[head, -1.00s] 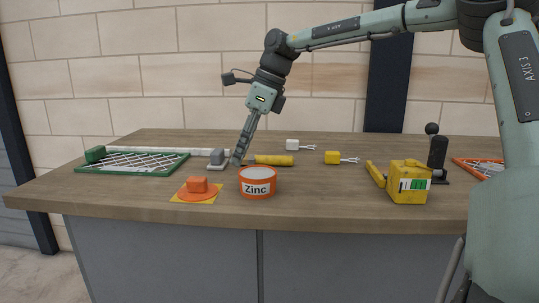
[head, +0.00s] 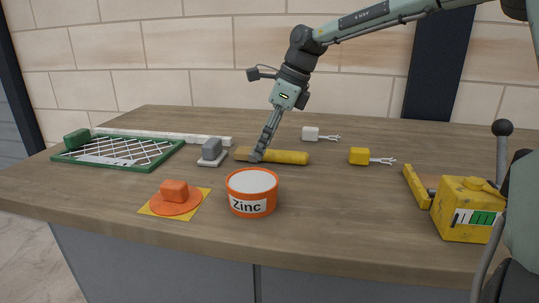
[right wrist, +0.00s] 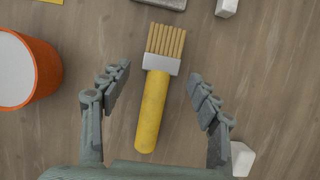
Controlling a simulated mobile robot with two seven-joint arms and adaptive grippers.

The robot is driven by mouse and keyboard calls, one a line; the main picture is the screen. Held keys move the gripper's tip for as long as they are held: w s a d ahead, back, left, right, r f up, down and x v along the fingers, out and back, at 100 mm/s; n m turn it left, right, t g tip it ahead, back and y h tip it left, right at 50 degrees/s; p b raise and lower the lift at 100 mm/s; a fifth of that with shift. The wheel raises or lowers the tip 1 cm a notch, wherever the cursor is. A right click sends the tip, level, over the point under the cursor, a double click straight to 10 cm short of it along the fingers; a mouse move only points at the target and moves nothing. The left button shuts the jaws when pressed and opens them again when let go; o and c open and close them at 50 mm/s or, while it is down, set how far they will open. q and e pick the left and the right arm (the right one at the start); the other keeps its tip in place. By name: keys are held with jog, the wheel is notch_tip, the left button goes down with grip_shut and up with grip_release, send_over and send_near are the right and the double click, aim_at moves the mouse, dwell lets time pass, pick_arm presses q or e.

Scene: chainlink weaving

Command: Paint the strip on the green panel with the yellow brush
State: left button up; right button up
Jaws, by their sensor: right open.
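The yellow brush (head: 284,157) lies on the table in the head view, its bristle end to the left. In the right wrist view the brush (right wrist: 152,105) has a yellow handle, a pale metal band and tan bristles. My right gripper (head: 257,154) reaches down at the brush's bristle end. In the right wrist view my right gripper (right wrist: 162,85) is open, one finger on each side of the brush, with gaps visible. The green panel (head: 157,158), a green frame with white mesh, lies at the left; a pale patch shows near its front. My left gripper is not seen.
An orange Zinc tub (head: 252,205) with a whitish top stands in front of the brush. A grey block on a pale base (head: 213,155) and an orange block on a disc (head: 174,197) lie left. A yellow box (head: 463,210) stands right.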

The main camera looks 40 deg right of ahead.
jog(key=shift+x, duration=0.8)
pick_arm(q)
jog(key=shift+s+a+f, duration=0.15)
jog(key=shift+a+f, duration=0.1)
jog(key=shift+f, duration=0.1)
pick_arm(e)
jog(key=shift+a, duration=0.1)
jog(key=shift+c, duration=0.5)
jog(key=shift+c, duration=1.2)
jog(key=c, duration=0.9)
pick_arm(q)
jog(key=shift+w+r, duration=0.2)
pick_arm(e)
jog(key=shift+r, duration=0.15)
